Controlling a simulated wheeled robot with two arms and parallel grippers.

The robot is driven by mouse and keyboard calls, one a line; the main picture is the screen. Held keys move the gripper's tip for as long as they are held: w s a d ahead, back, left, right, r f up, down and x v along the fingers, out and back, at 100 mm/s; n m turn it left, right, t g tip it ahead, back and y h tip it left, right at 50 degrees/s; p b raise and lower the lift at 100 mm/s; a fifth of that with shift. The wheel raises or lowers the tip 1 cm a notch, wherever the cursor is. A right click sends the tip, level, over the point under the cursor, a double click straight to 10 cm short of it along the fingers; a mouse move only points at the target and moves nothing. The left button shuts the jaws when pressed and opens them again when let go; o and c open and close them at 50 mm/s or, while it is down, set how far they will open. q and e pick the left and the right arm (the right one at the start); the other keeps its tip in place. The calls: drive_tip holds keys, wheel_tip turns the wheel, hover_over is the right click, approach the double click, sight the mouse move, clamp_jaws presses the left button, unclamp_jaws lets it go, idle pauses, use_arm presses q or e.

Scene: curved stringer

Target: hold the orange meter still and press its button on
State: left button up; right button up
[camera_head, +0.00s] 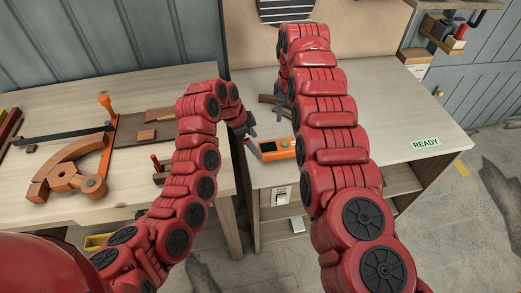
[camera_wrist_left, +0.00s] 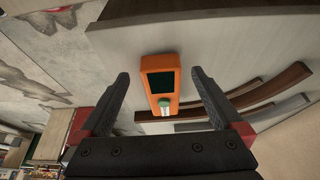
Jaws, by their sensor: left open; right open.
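The orange meter (camera_head: 278,149) lies on the right-hand bench near its front edge, partly hidden by my right arm. In the left wrist view the meter (camera_wrist_left: 178,76) shows a dark screen and a pale green button (camera_wrist_left: 164,103) at one end. My left gripper (camera_head: 252,143) is open just left of the meter. In the left wrist view its two fingers stand on either side of the meter, with gaps and no visible contact. My right gripper (camera_head: 282,110) is open behind the meter, mostly hidden by its own arm.
Curved strips (camera_wrist_left: 270,88) lie on the bench beside the meter. A green READY label (camera_head: 425,143) is on the clear right part of the bench. The left bench holds a curved wooden piece (camera_head: 75,160) and an orange-handled clamp (camera_head: 107,106). Open shelves are under the right bench.

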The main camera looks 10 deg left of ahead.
sight(260, 149)
use_arm(q)
drive_tip(key=shift+x, duration=2.75)
drive_tip(key=c, duration=1.6)
use_arm(e)
clamp_jaws()
